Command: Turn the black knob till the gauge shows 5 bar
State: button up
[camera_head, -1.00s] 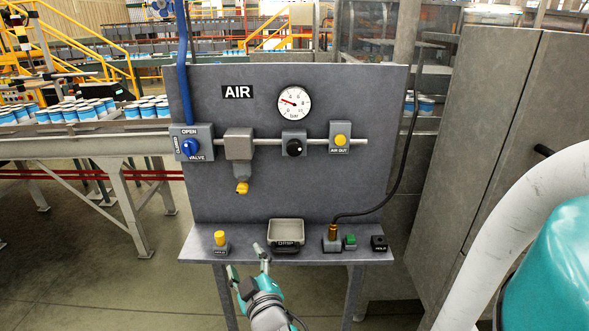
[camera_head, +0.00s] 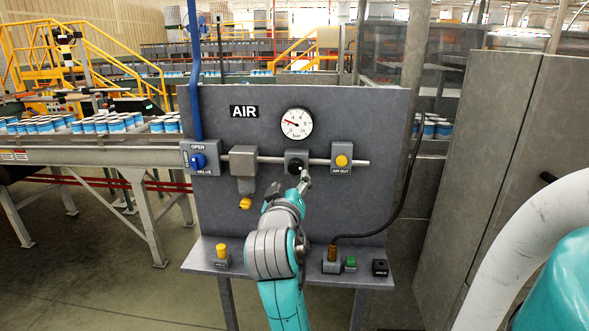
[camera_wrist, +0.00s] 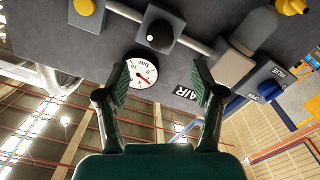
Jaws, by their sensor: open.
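The black knob (camera_head: 294,165) sits on a grey block on the pipe, below the gauge. The round white gauge (camera_head: 296,123) has a red needle pointing to the upper left; its numbers are too small to read surely. In the wrist view the knob (camera_wrist: 160,36) shows a white mark, and the gauge (camera_wrist: 141,70) appears turned over. My gripper (camera_head: 288,185) is in front of the panel, just below the knob. In the wrist view my gripper (camera_wrist: 162,84) is open and empty, with the knob beyond its fingertips and apart from them.
A blue valve handle (camera_head: 198,161) is left on the grey panel (camera_head: 370,120), a yellow AIR OUT button (camera_head: 341,160) right. The filter's yellow-tipped bowl (camera_head: 245,203) hangs left of my arm. A shelf below holds a yellow knob (camera_head: 221,249) and a green button (camera_head: 350,263); a black hose hangs right.

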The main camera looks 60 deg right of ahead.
aim_at(296, 169)
jog(key=x, duration=0.9)
jog(key=shift+d, duration=0.15)
jog(key=c, duration=1.2)
jog(key=shift+o, duration=0.2)
jog(key=shift+m, duration=0.3)
jog(key=m, duration=0.3)
jog(key=shift+m, duration=0.3)
jog(key=m, duration=0.3)
jog(key=shift+s+m, duration=0.1)
jog(key=shift+m, duration=0.2)
jog(key=m, duration=0.6)
jog(key=shift+s+f+m, duration=0.1)
jog(key=shift+m, duration=0.5)
